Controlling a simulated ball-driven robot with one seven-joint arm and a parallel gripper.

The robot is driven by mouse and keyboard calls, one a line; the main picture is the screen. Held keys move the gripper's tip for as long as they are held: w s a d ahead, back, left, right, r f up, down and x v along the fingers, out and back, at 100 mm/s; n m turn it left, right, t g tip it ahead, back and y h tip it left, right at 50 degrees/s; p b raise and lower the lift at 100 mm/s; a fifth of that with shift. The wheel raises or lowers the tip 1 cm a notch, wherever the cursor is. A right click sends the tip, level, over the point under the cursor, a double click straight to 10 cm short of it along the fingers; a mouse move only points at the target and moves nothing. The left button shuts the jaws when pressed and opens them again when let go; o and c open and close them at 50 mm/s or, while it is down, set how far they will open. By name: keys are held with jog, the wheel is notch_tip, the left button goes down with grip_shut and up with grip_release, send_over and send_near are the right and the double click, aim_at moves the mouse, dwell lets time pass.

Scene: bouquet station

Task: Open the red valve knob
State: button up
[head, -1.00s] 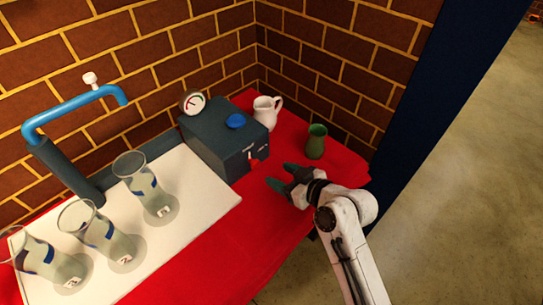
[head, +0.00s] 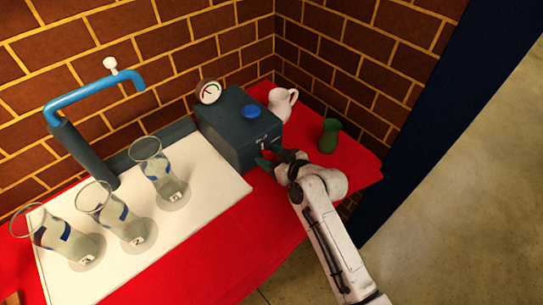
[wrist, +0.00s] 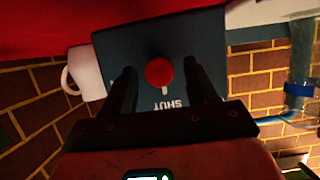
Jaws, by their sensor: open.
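The red valve knob (wrist: 159,72) is on the dark front face of a box in the wrist view. The word SHUT shows upside down beside it, with a small white mark (wrist: 165,91) at the knob's edge. My gripper (wrist: 160,66) is open, with one finger on each side of the knob and gaps to it. I cannot tell how far the fingertips are from the face.
A blue button (head: 251,111) and a gauge (head: 208,92) are on the box. A white pitcher (head: 281,104) and a green vase (head: 329,136) stand to its right. Several glass vases stand on the white board (head: 215,186) at left, near a blue pipe (head: 92,93). Red cloth (head: 235,240) covers the table.

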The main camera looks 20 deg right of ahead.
jog(key=c, duration=1)
jog(key=shift+c, duration=0.2)
jog(key=m, duration=0.1)
jog(key=m+y+b, duration=0.2)
jog(key=shift+d+f, duration=0.15)
jog(key=shift+d, duration=0.1)
jog(key=m+y+b, duration=0.2)
jog(key=m, duration=0.1)
jog(key=shift+w+d+f+m+g, duration=0.1)
jog(key=shift+d+m+g, duration=0.05)
jog(key=shift+m+g, duration=0.15)
jog(key=m+y+b, duration=0.2)
jog(key=m, duration=0.1)
jog(key=shift+f+m+t, duration=0.15)
jog(key=shift+m+t, duration=0.15)
jog(key=shift+t, duration=0.1)
jog(key=shift+d+f+m+t+y+b, duration=0.1)
jog(key=shift+m+t+y+b, duration=0.45)
jog(key=shift+m, duration=1.05)
